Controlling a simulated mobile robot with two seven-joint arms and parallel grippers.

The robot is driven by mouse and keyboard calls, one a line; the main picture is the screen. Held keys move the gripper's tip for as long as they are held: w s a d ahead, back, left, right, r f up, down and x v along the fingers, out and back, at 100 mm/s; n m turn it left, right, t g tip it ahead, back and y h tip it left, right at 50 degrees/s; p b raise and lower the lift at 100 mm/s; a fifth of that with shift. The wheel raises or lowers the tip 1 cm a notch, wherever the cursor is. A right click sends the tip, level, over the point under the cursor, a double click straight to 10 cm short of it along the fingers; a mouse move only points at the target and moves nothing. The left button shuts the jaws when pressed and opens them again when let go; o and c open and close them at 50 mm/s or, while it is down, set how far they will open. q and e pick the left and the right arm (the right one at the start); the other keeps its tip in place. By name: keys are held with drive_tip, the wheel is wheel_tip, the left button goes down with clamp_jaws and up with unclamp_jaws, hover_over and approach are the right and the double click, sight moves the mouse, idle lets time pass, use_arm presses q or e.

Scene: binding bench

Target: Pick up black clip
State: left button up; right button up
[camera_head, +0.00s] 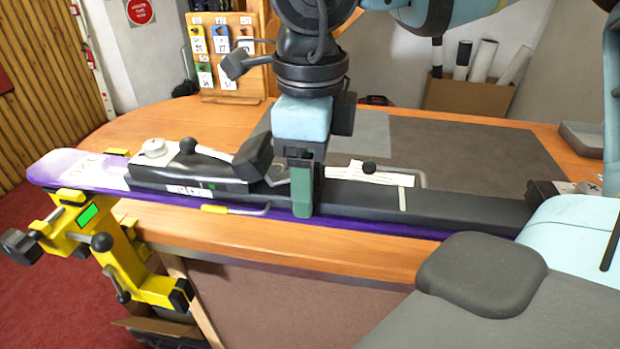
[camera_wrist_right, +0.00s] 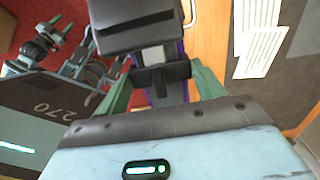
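My right gripper (camera_head: 302,212) points down over the long dark bar on the ski in the head view. In the right wrist view its green fingers (camera_wrist_right: 160,88) stand apart. A small black notched piece (camera_wrist_right: 163,73), which looks like the black clip, lies between them; I see no firm contact. The clip is hidden behind the fingers in the head view. A larger dark block (camera_head: 253,157) is just left of the gripper, and also shows in the wrist view (camera_wrist_right: 135,24). A device with green tips, perhaps my left gripper (camera_wrist_right: 62,28), shows small at upper left there.
The purple ski (camera_head: 60,168) lies along the wooden bench's (camera_head: 350,253) front edge, with a yellow vise (camera_head: 115,255) at its left end. Knobs and a metal lever rise from the black binding (camera_head: 190,172). White papers (camera_head: 375,175) lie behind. A grey mat (camera_head: 470,150) is largely clear.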

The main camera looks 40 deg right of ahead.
drive_tip(key=c, duration=0.4)
drive_tip(key=shift+c, duration=0.2)
drive_tip(key=shift+r, duration=0.75)
wheel_tip(320, 180, up, 2)
drive_tip(key=shift+r+b, duration=0.1)
drive_tip(key=shift+b, duration=0.25)
drive_tip(key=s+d, duration=0.2)
drive_tip(key=s, duration=0.5)
drive_tip(key=s+d+r, duration=0.1)
drive_tip(key=s+d, duration=0.1)
drive_tip(key=s, duration=0.6)
drive_tip(key=shift+s+d+r+b, duration=0.15)
drive_tip(key=shift+d+b, duration=0.2)
drive_tip(key=shift+d, duration=0.05)
